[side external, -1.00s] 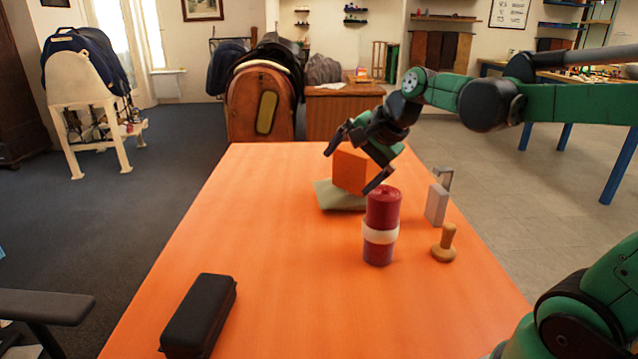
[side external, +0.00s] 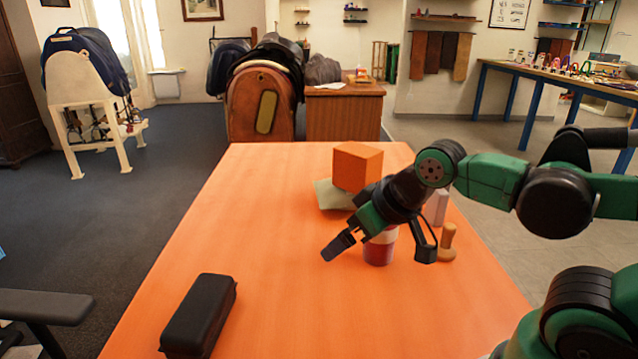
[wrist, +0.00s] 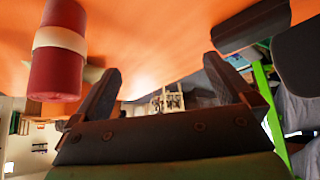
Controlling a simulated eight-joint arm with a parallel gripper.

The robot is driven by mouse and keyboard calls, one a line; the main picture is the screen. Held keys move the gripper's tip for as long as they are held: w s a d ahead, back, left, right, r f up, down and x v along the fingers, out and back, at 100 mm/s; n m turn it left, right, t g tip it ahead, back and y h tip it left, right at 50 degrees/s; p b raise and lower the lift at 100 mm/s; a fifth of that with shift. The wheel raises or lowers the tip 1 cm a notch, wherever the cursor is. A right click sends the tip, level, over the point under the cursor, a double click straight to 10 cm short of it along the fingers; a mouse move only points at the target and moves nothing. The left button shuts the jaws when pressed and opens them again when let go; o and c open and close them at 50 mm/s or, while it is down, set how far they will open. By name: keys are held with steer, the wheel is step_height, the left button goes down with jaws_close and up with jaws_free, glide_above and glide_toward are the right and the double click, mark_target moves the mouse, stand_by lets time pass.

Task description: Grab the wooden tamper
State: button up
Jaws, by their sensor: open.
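The wooden tamper (side external: 448,238) stands upright on the right side of the orange table. In the side view it is just right of my gripper (side external: 382,250), with its base partly hidden by the right finger. My gripper is open and empty, its fingers spread and angled down in front of the red cylinder. In the wrist view my gripper (wrist: 163,80) shows both fingers apart with nothing between them. A pale tan shape shows there behind the red cylinder; I cannot tell whether it is the tamper.
The red cylinder (side external: 379,254) with a white band is partly hidden behind my gripper; it also shows in the wrist view (wrist: 55,75). A grey object (side external: 437,208) stands behind the tamper. A black case (side external: 198,315) lies front left.

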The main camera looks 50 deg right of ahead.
steer(key=c, duration=0.4)
